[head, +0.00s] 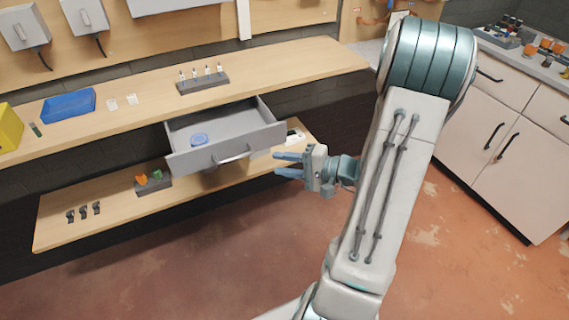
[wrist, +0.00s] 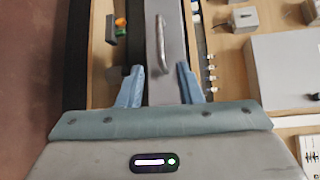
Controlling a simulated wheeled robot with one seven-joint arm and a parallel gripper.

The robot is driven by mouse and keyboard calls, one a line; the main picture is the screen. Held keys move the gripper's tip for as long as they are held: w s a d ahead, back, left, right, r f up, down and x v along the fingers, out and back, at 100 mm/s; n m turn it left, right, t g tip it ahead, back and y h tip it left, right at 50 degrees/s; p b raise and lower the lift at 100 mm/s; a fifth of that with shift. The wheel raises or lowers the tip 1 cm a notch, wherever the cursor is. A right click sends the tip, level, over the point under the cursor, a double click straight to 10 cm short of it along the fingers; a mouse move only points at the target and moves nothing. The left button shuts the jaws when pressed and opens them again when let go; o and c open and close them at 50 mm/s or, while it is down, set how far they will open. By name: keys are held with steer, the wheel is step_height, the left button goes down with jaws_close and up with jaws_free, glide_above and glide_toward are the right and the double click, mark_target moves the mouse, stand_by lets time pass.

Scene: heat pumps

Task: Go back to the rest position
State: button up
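My gripper (head: 288,165) is in front of the right part of an open grey drawer (head: 262,130), apart from it. Its two blue fingers are spread with nothing between them; the wrist view shows the open fingers (wrist: 158,88) too. The drawer's front panel and metal handle (wrist: 161,45) lie ahead of the fingers in the wrist view. My arm reaches from the bottom right of the head view to the workbench.
The upper shelf (head: 300,72) holds a blue tray (head: 69,106) and a rack of small vials (head: 203,83). The lower shelf (head: 110,220) holds a block with orange and green pieces (head: 151,180) and several black clips (head: 84,212). White cabinets (head: 500,125) stand at right. Reddish floor in front is open.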

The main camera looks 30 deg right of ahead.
stand_by(0.3)
steer(key=s+a+r+n+g+h+p, duration=0.2)
steer(key=s+a+r+n+g+p, duration=0.3)
steer(key=s+a+g, duration=0.6)
step_height(320, 180, up, 11)
steer(key=s+d+n+t+h+p, duration=0.1)
steer(key=s+n+t+h+p, duration=0.1)
steer(key=n+h, duration=0.3)
steer(key=h+p, duration=0.1)
steer(key=h, duration=0.3)
steer(key=shift+s+r+t+h, duration=0.15)
steer(key=shift+s+t+h, duration=0.15)
steer(key=shift+s, duration=0.1)
